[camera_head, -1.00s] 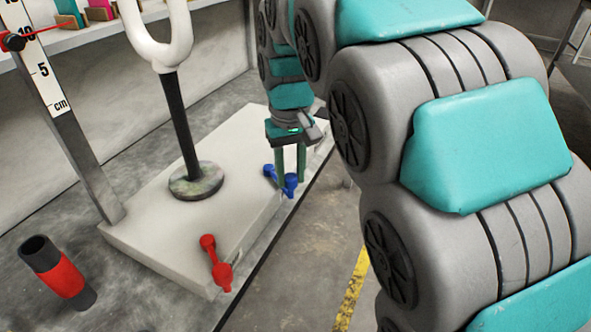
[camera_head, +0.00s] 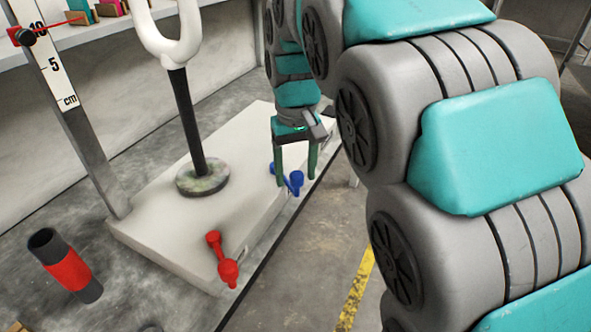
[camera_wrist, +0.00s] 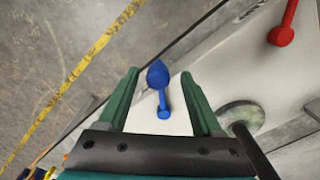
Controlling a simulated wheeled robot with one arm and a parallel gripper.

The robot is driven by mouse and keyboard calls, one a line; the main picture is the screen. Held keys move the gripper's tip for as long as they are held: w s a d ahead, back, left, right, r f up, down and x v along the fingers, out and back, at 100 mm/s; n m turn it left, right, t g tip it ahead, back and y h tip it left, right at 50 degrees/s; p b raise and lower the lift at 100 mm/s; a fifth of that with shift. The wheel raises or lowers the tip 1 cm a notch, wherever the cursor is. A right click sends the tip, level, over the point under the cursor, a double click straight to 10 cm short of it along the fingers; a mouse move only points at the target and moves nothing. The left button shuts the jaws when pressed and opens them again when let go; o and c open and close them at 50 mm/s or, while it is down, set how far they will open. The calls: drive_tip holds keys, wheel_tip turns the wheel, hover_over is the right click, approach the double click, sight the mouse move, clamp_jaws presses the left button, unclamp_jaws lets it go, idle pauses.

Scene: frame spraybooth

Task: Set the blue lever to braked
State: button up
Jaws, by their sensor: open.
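The blue lever (camera_head: 296,181) sits at the front edge of the pale base slab (camera_head: 150,235), toward its right end. In the wrist view the blue lever (camera_wrist: 161,90) has a large rounded end at the top and a smaller round end at the bottom. My gripper (camera_head: 295,178) is open, with its two green fingers pointing down around the lever. In the wrist view my gripper (camera_wrist: 159,74) has one finger on each side of the lever, with visible gaps. I cannot read any braked marking.
A red lever (camera_head: 221,259) is on the same slab edge, nearer the camera. A black post (camera_head: 188,125) with a white fork on top stands on the slab. A scale upright (camera_head: 75,125) and a red-and-black cylinder (camera_head: 66,268) are at left. Floor is open beyond the front edge.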

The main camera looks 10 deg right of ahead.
drive_tip(key=shift+r, duration=0.1)
drive_tip(key=shift+r, duration=3.8)
drive_tip(key=s+d+f, duration=0.3)
drive_tip(key=s+f, duration=0.3)
drive_tip(key=s, duration=0.3)
drive_tip(key=s+d+f+m+g, duration=0.1)
drive_tip(key=s+d+f, duration=0.2)
drive_tip(key=s+f, duration=0.3)
drive_tip(key=s+d+f+m, duration=0.1)
drive_tip(key=s+d+f, duration=0.3)
drive_tip(key=s, duration=0.8)
drive_tip(key=shift+s+f+g, duration=0.15)
drive_tip(key=shift+f+g, duration=0.25)
drive_tip(key=shift+f, duration=0.5)
